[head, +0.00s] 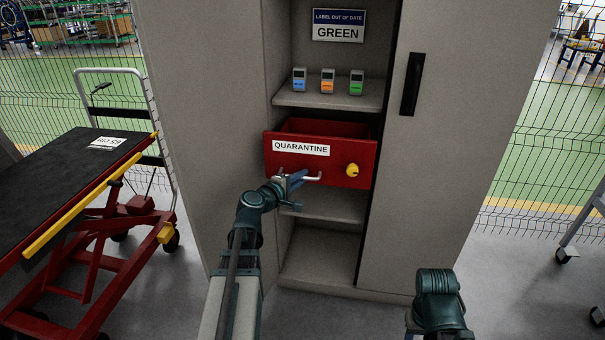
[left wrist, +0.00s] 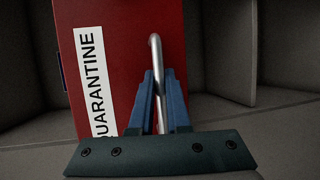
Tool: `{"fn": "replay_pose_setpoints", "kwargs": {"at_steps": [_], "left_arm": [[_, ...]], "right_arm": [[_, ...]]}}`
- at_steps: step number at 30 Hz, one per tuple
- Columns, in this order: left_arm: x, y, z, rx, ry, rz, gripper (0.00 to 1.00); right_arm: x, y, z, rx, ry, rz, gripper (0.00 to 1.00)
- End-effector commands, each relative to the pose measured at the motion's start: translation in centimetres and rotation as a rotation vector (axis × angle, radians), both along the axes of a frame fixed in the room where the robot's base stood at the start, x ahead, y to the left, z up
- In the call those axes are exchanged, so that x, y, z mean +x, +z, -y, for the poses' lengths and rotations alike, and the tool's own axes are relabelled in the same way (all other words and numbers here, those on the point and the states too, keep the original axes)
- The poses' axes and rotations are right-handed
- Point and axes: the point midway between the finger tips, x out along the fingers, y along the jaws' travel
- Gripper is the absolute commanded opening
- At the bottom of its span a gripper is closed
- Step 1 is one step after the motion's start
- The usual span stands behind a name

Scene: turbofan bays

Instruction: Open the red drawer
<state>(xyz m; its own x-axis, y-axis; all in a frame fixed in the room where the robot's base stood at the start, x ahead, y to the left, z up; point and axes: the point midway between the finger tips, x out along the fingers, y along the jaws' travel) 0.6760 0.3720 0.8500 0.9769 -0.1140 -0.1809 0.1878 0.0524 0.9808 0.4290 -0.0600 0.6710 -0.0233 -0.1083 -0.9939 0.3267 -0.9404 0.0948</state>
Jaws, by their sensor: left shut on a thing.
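The red drawer (head: 345,150) sits in the open middle of a grey cabinet and stands pulled out, with its hollow inside showing from above. Its front carries a white QUARANTINE label (head: 301,147), a yellow round knob or lock (head: 352,170) and a silver bar handle (head: 313,178). My left gripper (head: 297,179) is at the handle. In the left wrist view the blue fingers (left wrist: 160,105) are shut around the handle bar (left wrist: 157,60), beside the label (left wrist: 90,80). My right arm shows at the lower right of the head view; its fingertips are hidden.
The grey cabinet (head: 430,190) has a right door with a black handle (head: 412,84). Three small handheld devices (head: 328,81) stand on the shelf above the drawer, below a GREEN sign (head: 338,25). A red lift cart (head: 90,250) stands at the left.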

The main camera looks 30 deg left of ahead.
Motion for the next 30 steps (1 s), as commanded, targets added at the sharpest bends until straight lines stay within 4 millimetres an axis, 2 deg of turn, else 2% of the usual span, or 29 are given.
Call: {"fn": "replay_pose_setpoints", "kwargs": {"at_steps": [12,13,15,23,26,30], "left_arm": [[0.0,0.1,-0.1,-0.001,0.002,0.002,0.00],[0.0,0.1,-0.1,-0.001,0.002,0.002,0.20],[0.0,0.1,-0.1,-0.001,0.001,0.002,0.27],[-0.1,0.1,0.0,-0.001,0.001,0.002,0.27],[-0.9,0.3,-0.1,-0.002,0.002,0.002,0.27],[-3.2,0.8,-0.3,-0.002,0.003,0.002,0.27]], "right_arm": [[0.0,0.0,0.0,0.000,0.000,0.000,0.50],[0.0,0.0,0.0,0.000,0.000,0.000,0.50],[0.0,0.0,0.0,0.000,0.000,0.000,0.50],[0.0,0.1,0.0,0.000,0.000,0.000,0.50],[0.0,0.3,0.0,0.000,0.000,0.000,0.50],[0.0,0.7,0.0,0.000,0.000,0.000,0.50]]}}
